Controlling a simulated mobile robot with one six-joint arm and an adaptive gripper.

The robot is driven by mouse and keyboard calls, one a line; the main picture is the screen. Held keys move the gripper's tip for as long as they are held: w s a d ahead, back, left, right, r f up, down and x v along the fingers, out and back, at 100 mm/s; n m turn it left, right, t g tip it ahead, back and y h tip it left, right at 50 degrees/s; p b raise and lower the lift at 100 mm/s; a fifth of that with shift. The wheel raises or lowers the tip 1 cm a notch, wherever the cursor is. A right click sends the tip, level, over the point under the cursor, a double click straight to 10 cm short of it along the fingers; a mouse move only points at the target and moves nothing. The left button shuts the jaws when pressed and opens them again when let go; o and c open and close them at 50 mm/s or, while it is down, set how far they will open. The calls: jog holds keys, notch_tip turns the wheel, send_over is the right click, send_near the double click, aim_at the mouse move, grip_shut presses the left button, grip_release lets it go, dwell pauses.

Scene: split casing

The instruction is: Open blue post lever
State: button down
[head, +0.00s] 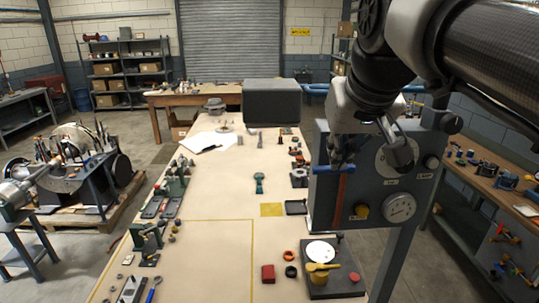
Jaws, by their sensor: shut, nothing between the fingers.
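A grey panel box on a post (323,218) stands at the right of the table in the head view. A blue lever (322,169) lies about level across the upper left of its front face. A red-orange upright bar (340,200) is just below it. My gripper (341,160) reaches down from the upper right to the panel's upper left, right at the blue lever. It is shut with nothing held. I cannot tell whether its fingertips touch the lever. My wrist hides part of the panel's top.
A dark base with a white disc (320,251) stands on the table in front. The table's middle is mostly clear.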

aim_at(328, 169)
jog(key=x, duration=0.8)
jog(key=shift+w, duration=0.4)
jog(key=shift+a+f+n+h+b, duration=0.15)
jog(key=shift+f+n+h+b, duration=0.35)
jog(key=shift+h, duration=0.4)
jog(key=d+f+n+t+h+b, duration=0.2)
jog(key=f+n+h+b, duration=0.3)
jog(key=h+b, duration=0.6)
jog(key=d+f+b, duration=0.1)
jog(key=b, duration=0.5)
jog(key=shift+f+h, duration=0.3)
jog(key=shift+f, duration=0.1)
jog(key=shift+s, duration=0.1)
